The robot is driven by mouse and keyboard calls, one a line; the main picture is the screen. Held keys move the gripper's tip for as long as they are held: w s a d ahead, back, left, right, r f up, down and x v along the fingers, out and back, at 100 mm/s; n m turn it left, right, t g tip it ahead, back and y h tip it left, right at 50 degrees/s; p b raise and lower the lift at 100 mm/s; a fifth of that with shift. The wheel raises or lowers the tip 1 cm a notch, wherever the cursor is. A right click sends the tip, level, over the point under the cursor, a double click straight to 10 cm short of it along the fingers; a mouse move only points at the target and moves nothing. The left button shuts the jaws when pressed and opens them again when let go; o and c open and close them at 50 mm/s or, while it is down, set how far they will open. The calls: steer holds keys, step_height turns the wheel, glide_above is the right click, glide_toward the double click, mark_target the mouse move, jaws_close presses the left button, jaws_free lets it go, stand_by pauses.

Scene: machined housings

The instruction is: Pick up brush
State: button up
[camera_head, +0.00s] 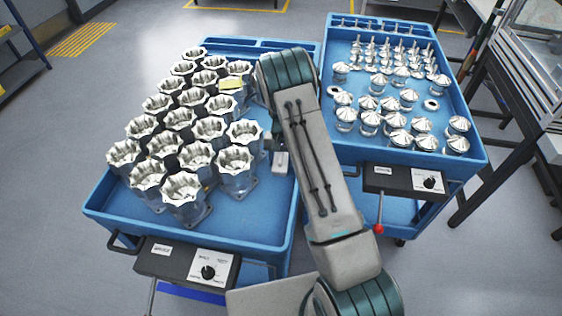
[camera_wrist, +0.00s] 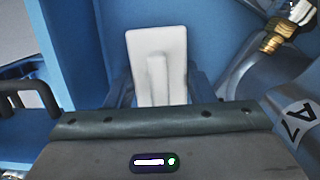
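A flat white piece with a raised ridge, which looks like the brush (camera_wrist: 156,62), stands out in the wrist view. In the head view a small pale piece (camera_head: 281,161) in the left tray, by its right wall, may be the same thing. My gripper (camera_wrist: 160,80) has its two dark fingers spread, one on each side of the white piece. Whether they touch it or grip it I cannot tell. My arm hides most of the gripper in the head view. Bristles do not show.
The left blue cart (camera_head: 252,222) holds rows of machined housings (camera_head: 184,191); one close to my gripper bears an A7 label (camera_wrist: 294,125). A yellow piece (camera_head: 231,84) lies on a housing. The right blue cart (camera_head: 466,172) holds several smaller metal parts.

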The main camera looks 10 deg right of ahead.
step_height(320, 180, up, 10)
steer(key=shift+r+b, duration=0.1)
steer(key=shift+b, duration=1.1)
steer(key=o, duration=0.3)
steer(key=shift+c, duration=0.9)
